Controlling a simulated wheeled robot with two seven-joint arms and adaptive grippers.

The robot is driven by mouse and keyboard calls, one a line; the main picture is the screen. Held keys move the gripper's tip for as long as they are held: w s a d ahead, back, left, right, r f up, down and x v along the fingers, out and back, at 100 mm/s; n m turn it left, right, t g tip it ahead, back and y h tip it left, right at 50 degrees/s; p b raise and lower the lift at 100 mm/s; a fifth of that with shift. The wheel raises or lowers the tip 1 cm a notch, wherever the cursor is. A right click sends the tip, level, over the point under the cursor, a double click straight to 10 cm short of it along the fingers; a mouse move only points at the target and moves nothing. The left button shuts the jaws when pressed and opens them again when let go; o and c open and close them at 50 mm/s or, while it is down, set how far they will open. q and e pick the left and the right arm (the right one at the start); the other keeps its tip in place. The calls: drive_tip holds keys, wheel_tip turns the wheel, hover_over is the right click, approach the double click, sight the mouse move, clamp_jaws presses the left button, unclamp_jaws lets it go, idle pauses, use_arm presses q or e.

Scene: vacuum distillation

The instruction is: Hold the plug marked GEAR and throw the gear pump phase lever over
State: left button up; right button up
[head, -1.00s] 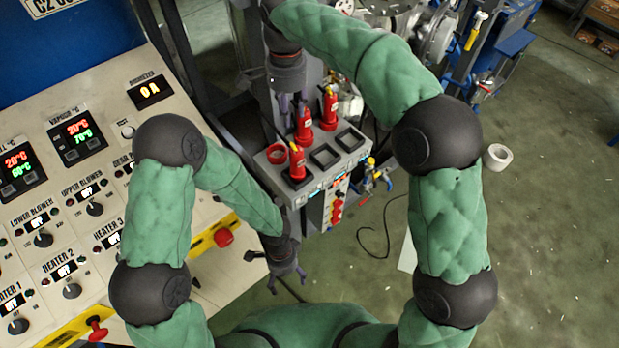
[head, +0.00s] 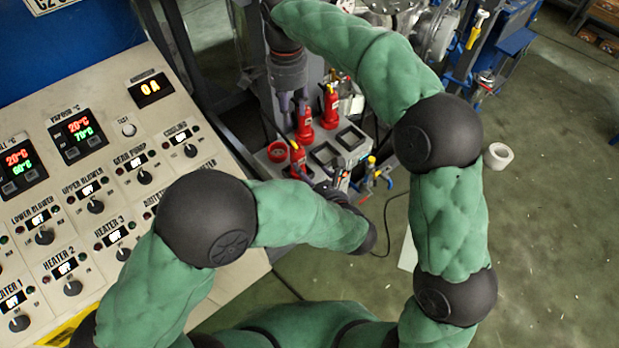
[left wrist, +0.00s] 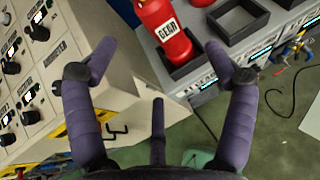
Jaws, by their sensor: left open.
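The red plug marked GEAR (left wrist: 165,32) stands in a black square socket in the left wrist view, its white label readable. In the head view I take it to be the front red plug (head: 298,157) on the grey socket box. My left gripper (left wrist: 160,46) is open, with a purple finger on either side of the view and the plug beyond the gap between them. In the head view my left gripper (head: 318,185) is just in front of the box, partly hidden. My right gripper (head: 293,108) points down at a rear red plug (head: 304,124); its grip is unclear. I cannot make out the phase lever.
A control panel (head: 110,150) with knobs fills the left; one knob (head: 144,176) is labelled GEAR PUMP. Another red plug (head: 330,106) stands at the back. Open floor lies to the right.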

sight(294, 160)
use_arm(q)
drive_tip(key=x, duration=1)
drive_tip(key=shift+w+f, duration=0.2)
drive_tip(key=shift+w, duration=0.05)
